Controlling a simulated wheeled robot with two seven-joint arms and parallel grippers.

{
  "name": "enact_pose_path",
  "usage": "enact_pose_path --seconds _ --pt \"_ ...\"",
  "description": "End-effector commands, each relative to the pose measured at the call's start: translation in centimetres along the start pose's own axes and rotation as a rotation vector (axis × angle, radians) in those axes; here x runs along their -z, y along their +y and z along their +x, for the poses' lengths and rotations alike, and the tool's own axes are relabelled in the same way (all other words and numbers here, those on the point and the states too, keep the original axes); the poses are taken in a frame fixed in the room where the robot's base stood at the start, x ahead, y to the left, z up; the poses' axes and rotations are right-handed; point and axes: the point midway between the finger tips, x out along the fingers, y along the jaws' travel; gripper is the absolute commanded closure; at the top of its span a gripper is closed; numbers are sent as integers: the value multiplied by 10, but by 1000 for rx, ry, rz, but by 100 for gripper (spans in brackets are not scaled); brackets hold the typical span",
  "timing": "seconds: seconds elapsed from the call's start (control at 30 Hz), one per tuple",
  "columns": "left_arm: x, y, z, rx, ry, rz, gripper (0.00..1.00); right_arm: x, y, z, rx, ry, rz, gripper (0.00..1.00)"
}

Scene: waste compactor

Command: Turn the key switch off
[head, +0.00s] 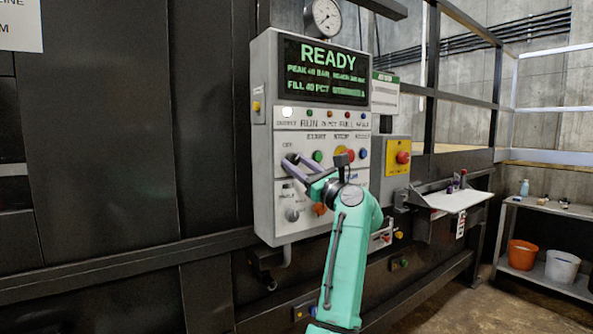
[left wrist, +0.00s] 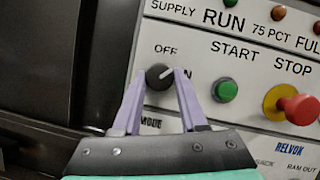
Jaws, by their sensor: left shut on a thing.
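The key switch (left wrist: 158,75) is a round dark knob on the light control panel (head: 262,150), below the word OFF in the left wrist view. A pale pointer line on it slants to the upper right. A partly covered label ending in N shows at its lower right. My left gripper (head: 290,162) reaches the panel's left side in the head view. In the left wrist view its two lilac fingers (left wrist: 160,80) are on either side of the knob, shut on it. In the head view the gripper hides the knob. My right gripper is in neither view.
Right of the knob are a green START button (left wrist: 226,90) and a red STOP button (left wrist: 299,108) on a yellow ring. The display (head: 322,72) reads READY. A lower grey knob (head: 292,214) and a yellow box with a red button (head: 403,157) are nearby.

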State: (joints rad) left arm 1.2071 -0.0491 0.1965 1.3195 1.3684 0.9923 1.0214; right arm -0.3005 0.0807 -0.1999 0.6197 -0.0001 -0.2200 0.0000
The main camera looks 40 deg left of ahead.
Motion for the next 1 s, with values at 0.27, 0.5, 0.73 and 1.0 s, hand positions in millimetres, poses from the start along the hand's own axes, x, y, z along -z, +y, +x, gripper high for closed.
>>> enact_pose_path --seconds 0.27,0.5,0.73,1.0 --pt "-3 -4 1 -101 3 -236 100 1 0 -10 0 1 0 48" --pt "-5 -6 2 -184 4 -436 100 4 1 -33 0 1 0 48" --pt "-5 -6 2 -246 3 -586 100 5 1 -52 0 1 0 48" --pt "-2 -6 1 -286 3 -682 100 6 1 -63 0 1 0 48"
